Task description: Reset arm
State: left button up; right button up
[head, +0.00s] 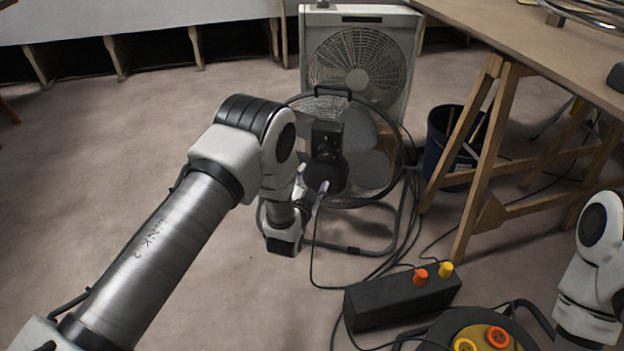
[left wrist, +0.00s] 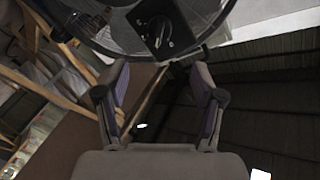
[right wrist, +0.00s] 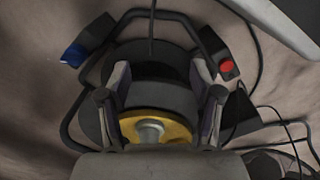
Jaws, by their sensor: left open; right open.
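My left arm (head: 160,240) reaches in from the left in the head view, bent at a white joint. My left gripper (head: 312,182) is in front of the floor fan (head: 375,165); whether it touches the fan cannot be told. In the left wrist view, the left gripper (left wrist: 160,95) is open and empty, with the fan's hub and knob (left wrist: 158,33) beyond it. My right arm (head: 597,255) shows only at the right edge in the head view. In the right wrist view, my right gripper (right wrist: 160,85) is open, facing a round yellow piece with a silver hub (right wrist: 150,130).
A box fan (head: 357,50) stands behind the floor fan. A wooden trestle table (head: 530,45) is at the right, with a dark bin (head: 455,135) beside its leg. A black box with orange and yellow knobs (head: 400,298) and cables lie in front. Floor at left is clear.

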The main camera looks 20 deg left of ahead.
dwell(0.3)
pick_arm(q)
jog(key=s+a+f+n+g, duration=0.15)
jog(key=s+f+g, duration=0.25)
jog(key=s+f, duration=0.5)
jog(key=s+a+f+n+g, duration=0.15)
jog(key=s+f+g, duration=0.25)
jog(key=s+f, duration=0.5)
jog(key=s+n+g+h, duration=0.1)
jog(key=s+n+g, duration=0.2)
jog(key=s+g, duration=1.45)
jog(key=s+r+t+p, duration=0.2)
jog(key=r+p, duration=1)
jog(key=s+r+t+p, duration=0.3)
jog(key=r+p, duration=0.9)
jog(key=s+r+n+t+p, duration=0.1)
jog(key=s+r+t+p, duration=0.2)
jog(key=r+p, duration=1)
jog(key=shift+s+d, duration=0.15)
jog(key=shift+d, duration=0.25)
jog(key=shift+r, duration=0.15)
